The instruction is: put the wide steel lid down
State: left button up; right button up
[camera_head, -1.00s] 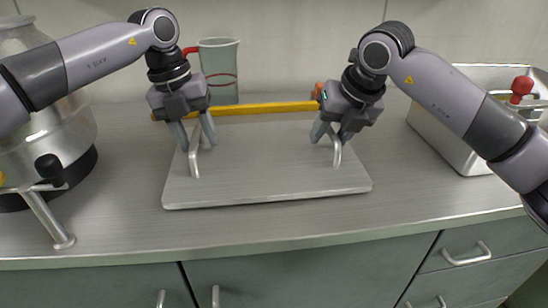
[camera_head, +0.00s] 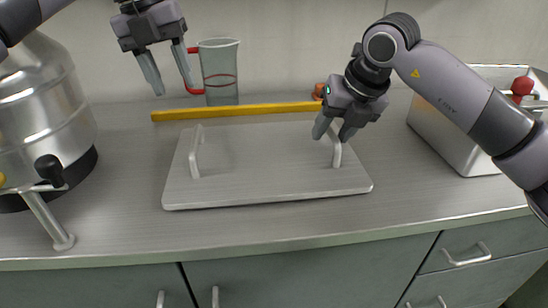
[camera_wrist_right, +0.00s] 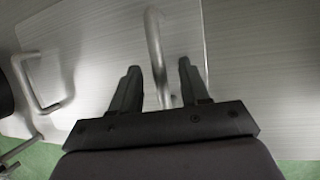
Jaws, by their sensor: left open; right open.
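The wide steel lid (camera_head: 262,170) lies flat on the steel counter, with one upright bar handle near its left end (camera_head: 195,152) and one near its right end (camera_head: 337,150). My left gripper (camera_head: 170,88) is open and empty, raised above and behind the lid's left handle. My right gripper (camera_head: 328,134) is open at the right handle. In the right wrist view, the right handle (camera_wrist_right: 155,50) runs between the spread fingers of my right gripper (camera_wrist_right: 158,75), and the left handle (camera_wrist_right: 42,85) shows at the left.
A yellow bar (camera_head: 235,110) lies just behind the lid. A clear jug with a red handle (camera_head: 219,72) stands behind it. A steel canister (camera_head: 45,110) with a tap is at left, a steel bin (camera_head: 455,145) at right. Free counter lies in front of the lid.

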jog(key=v, duration=1)
jog(key=shift+s+r, duration=0.15)
jog(key=shift+r, duration=0.15)
jog(key=shift+d, duration=0.1)
